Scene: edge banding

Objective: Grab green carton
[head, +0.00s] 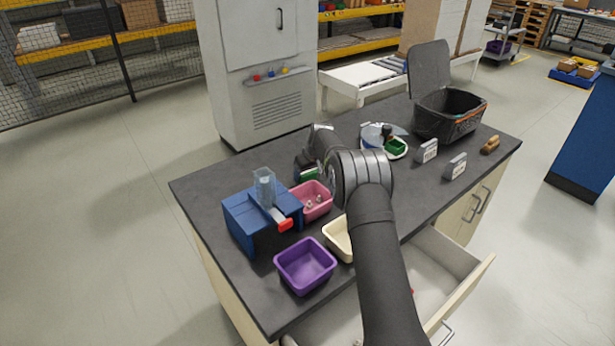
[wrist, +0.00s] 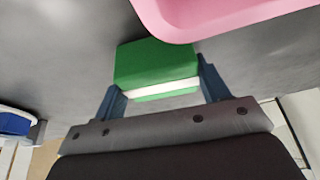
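The green carton (wrist: 155,65) with a white band lies between the two blue fingers of my gripper (wrist: 160,88) in the wrist view. It fills the gap, and both fingers sit flush against its sides. In the head view, only a small part of the green carton (head: 309,174) shows behind the pink bin, beside my gripper (head: 308,163). My arm hides most of the gripper there. I cannot tell whether the carton is clear of the worktop.
A pink bin (head: 322,207) stands close to the carton. A blue dispenser (head: 245,225), purple bin (head: 304,266) and cream bin (head: 337,238) are nearby. Another green item (head: 396,146) and a black crate (head: 447,124) are farther right. An open drawer (head: 465,262) juts out in front.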

